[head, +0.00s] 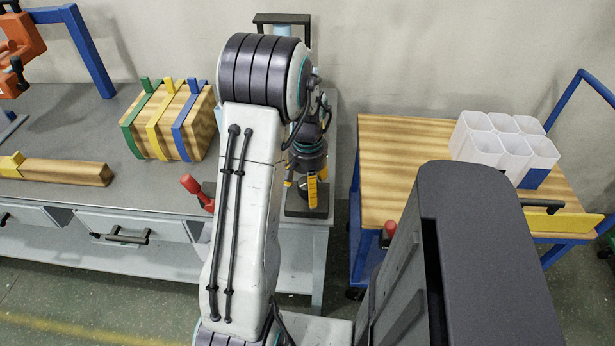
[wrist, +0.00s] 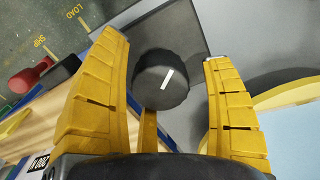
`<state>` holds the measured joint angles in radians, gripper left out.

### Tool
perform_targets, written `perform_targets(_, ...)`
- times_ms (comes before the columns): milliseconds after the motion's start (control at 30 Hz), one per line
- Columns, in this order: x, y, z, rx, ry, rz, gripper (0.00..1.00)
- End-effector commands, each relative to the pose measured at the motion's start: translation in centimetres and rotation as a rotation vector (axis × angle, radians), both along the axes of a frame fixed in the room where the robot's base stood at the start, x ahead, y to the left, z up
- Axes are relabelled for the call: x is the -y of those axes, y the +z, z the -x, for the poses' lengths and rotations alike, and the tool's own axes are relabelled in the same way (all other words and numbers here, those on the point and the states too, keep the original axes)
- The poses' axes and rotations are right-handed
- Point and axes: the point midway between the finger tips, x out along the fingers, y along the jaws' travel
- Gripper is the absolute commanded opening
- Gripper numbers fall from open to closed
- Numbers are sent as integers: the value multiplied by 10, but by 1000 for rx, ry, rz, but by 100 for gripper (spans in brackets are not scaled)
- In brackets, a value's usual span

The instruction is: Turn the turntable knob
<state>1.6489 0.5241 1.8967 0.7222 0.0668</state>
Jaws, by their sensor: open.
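The turntable knob (wrist: 162,82) is a dark round knob with a white line on its top. In the wrist view it lies between the yellow fingers of my gripper (wrist: 172,85), nearer the left finger. The fingers are spread, with a gap to the right of the knob; whether the left finger touches it I cannot tell. In the head view my gripper (head: 307,190) points down over a dark base plate (head: 308,211) at the right end of the grey bench. My arm hides part of this area, and the knob is hard to make out there.
The grey workbench (head: 60,105) carries a strapped wooden block (head: 168,122) and a wooden bar (head: 65,172). A red-knobbed lever (head: 190,185) stands close left of my arm. A wooden-topped cart (head: 400,140) with white cups (head: 500,150) stands right, across a narrow gap.

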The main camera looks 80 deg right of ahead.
Motion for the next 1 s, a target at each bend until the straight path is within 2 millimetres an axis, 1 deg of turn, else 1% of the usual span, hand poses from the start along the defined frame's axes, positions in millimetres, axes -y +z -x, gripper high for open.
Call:
perform_targets(167, 1, 18, 0, -1, 0, 4, 74)
perform_targets(400, 1, 59, 0, -1, 0, 5, 74)
perform_targets(600, 1, 90, 0, -1, 0, 4, 74)
perform_targets(800, 0, 110, 0, 0, 0, 1, 74)
perform_targets(1000, 0, 117, 0, 0, 0, -1, 74)
